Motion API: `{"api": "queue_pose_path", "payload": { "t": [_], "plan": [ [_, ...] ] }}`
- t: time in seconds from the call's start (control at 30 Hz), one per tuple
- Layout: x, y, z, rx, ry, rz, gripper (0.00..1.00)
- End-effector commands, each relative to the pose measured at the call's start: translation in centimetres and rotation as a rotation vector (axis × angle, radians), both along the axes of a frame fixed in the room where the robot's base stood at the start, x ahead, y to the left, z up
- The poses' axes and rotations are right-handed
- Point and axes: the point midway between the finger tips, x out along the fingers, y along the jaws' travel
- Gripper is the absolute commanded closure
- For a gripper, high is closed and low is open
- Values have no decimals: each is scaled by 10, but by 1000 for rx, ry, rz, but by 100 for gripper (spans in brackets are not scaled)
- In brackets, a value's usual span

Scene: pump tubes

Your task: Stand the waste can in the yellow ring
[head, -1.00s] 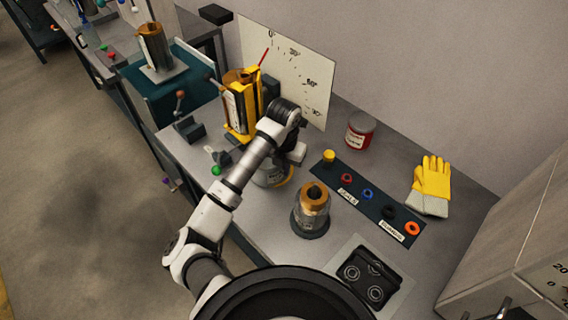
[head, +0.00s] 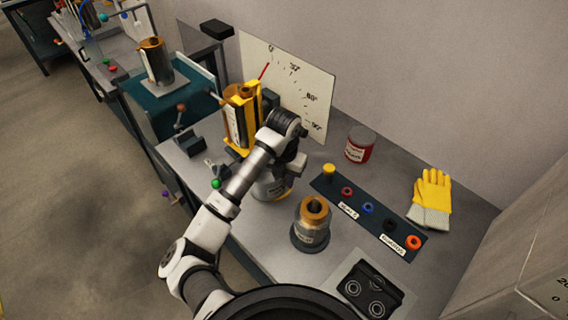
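A grey metal can (head: 268,187), which I take for the waste can, stands upright on the bench, partly hidden behind my arm. A short yellow arc (head: 286,193) shows at its right lower side and looks like part of the yellow ring. I cannot tell whether the can stands inside the ring or only overlaps it. My gripper (head: 293,165) is at the can's upper right, pointing down. Its fingers are hidden or too small to make out, so I cannot tell whether they touch the can.
A yellow-framed cylinder (head: 241,118) stands behind left.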

Motion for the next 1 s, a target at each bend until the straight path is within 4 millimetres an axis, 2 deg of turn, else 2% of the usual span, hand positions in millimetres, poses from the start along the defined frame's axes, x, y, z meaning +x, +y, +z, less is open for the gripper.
{"api": "queue_pose_path", "payload": {
  "t": [0.23, 0.5, 0.7, 1.0],
  "plan": [
    [1, 1, 53, 6, -6, -3, 75],
    [1, 1, 92, 4, -3, -2, 75],
    [0, 0, 105, 3, -1, -1, 75],
    [0, -2, 108, -7, -2, -4, 75]
  ]
}}
